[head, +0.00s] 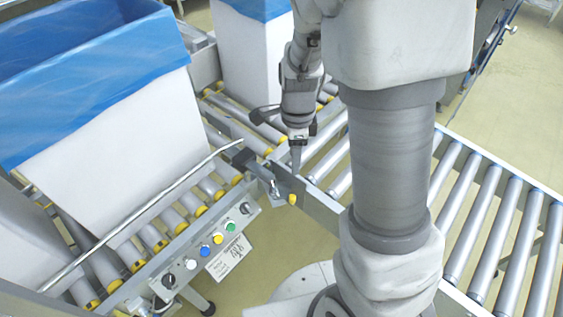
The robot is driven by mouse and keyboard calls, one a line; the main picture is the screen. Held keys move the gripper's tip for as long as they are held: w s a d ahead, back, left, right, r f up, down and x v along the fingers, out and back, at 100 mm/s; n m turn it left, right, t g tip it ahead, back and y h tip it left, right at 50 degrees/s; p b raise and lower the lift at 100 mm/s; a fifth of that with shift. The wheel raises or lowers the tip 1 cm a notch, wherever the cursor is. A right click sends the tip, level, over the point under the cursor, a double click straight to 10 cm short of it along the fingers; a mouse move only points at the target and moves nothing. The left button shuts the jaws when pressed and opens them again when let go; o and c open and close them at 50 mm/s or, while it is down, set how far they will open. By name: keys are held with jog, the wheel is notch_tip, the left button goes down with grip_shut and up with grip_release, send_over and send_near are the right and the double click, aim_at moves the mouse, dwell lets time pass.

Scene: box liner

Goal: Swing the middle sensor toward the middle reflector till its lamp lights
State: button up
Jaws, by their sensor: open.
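My gripper (296,160) points down over the corner where the conveyors meet, seen edge-on, with its jaws open and nothing seen between them. Just below it, a dark sensor-like part (268,184) on a bracket sits at the rail end, with a yellow cap (292,199) at its tip. The fingertips look very close to this part; I cannot tell whether they touch it. I cannot make out a lit lamp. I cannot pick out the middle reflector for certain; my arm covers part of the rails.
A white box with a blue liner (118,150) stands on the left roller conveyor, and another white box (250,65) stands behind. A control panel (205,250) with coloured buttons and knobs is in front. A thin metal rod (150,205) runs along the conveyor. Empty rollers (500,215) lie at right.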

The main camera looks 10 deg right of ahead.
aim_at(292, 196)
notch_tip(292, 196, down, 17)
jog(key=b, duration=0.5)
jog(key=shift+f, duration=0.2)
grip_shut()
dwell(1.2)
